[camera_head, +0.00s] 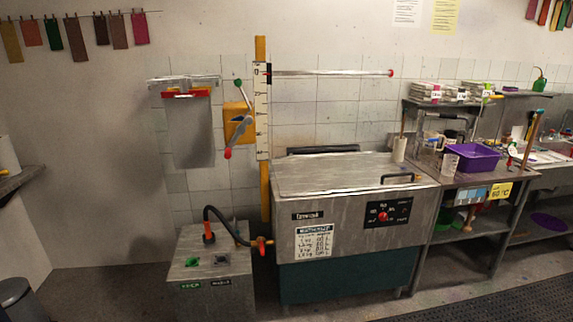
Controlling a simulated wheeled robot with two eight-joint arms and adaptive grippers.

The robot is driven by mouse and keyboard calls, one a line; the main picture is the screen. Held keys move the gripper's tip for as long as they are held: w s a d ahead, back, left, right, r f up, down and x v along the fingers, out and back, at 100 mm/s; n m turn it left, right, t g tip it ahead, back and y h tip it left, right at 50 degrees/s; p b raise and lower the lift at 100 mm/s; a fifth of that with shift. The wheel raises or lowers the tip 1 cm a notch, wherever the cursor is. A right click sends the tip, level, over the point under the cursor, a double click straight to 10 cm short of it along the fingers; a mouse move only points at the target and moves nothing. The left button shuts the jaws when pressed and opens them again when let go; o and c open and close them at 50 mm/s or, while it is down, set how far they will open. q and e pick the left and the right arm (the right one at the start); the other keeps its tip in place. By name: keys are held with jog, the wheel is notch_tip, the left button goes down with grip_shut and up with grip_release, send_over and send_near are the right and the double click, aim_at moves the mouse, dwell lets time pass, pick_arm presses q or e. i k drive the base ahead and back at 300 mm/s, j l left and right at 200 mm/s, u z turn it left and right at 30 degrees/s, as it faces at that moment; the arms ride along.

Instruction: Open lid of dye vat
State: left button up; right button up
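The dye vat (345,238) is a grey metal tank with a dark green base, standing against the tiled wall. Its flat metal lid (325,174) is down and shut over the top. A dark bar handle (398,178) sits on the lid's right front part. A control panel (388,213) with a red knob and a white label sheet (314,243) are on the vat's front. Neither of my grippers shows in the head view.
A smaller metal box (212,268) with a black hose stands left of the vat. A steel bench (485,180) with a purple tub (470,157) stands on the right. A yellow post (262,200) with a scale rises behind. The floor in front is clear, with a dark mat (520,300).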

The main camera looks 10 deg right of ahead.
aim_at(320, 170)
jog(key=i+z, duration=0.45)
jog(key=i+j+z, duration=0.15)
jog(key=i+z, duration=0.3)
jog(key=i+l+z, duration=0.15)
jog(key=i+z, duration=0.6)
jog(key=i, duration=0.1)
